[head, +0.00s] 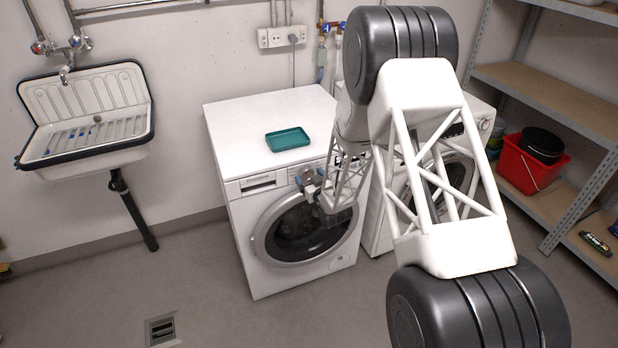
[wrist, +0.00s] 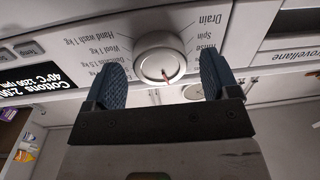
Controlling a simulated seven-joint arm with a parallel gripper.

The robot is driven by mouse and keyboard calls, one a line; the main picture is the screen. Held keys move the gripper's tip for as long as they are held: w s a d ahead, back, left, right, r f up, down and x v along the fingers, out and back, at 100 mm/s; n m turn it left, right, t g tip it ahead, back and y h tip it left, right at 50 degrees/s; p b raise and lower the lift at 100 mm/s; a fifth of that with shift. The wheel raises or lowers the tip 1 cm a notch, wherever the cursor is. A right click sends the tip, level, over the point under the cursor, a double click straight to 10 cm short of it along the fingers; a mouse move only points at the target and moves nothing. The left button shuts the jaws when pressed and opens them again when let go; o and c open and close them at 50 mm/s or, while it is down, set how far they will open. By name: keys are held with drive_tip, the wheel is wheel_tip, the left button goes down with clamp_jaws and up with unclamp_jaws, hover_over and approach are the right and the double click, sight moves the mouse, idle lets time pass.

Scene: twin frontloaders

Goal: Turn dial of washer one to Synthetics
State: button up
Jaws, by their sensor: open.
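The left white front-loader (head: 240,215) has my gripper (head: 311,187) at the upper right of its front, by the control panel. In the wrist view the panel is upside down and the round silver-white dial (wrist: 160,58) sits between the two blue ridged fingers of my gripper (wrist: 161,66). The fingers are open, one on each side of the dial, with gaps showing. A reddish mark on the dial points down in the picture. Drain, Spin, Rinse, Hand wash and Wool labels are readable; no Synthetics label is. The display (wrist: 40,78) reads Cottons, 40°C.
A teal tray (head: 288,139) lies on the left machine's top. A second white machine (head: 375,215) stands close on the right, partly behind my arm. A sink (head: 88,110) is at the left and shelving (head: 550,100) with a red bucket (head: 530,165) at the right.

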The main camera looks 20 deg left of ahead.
drive_tip(key=shift+w+a, duration=0.2)
drive_tip(key=shift+a, duration=0.05)
drive_tip(key=c, duration=0.9)
drive_tip(key=m, duration=1.2)
drive_tip(key=shift+t, duration=0.3)
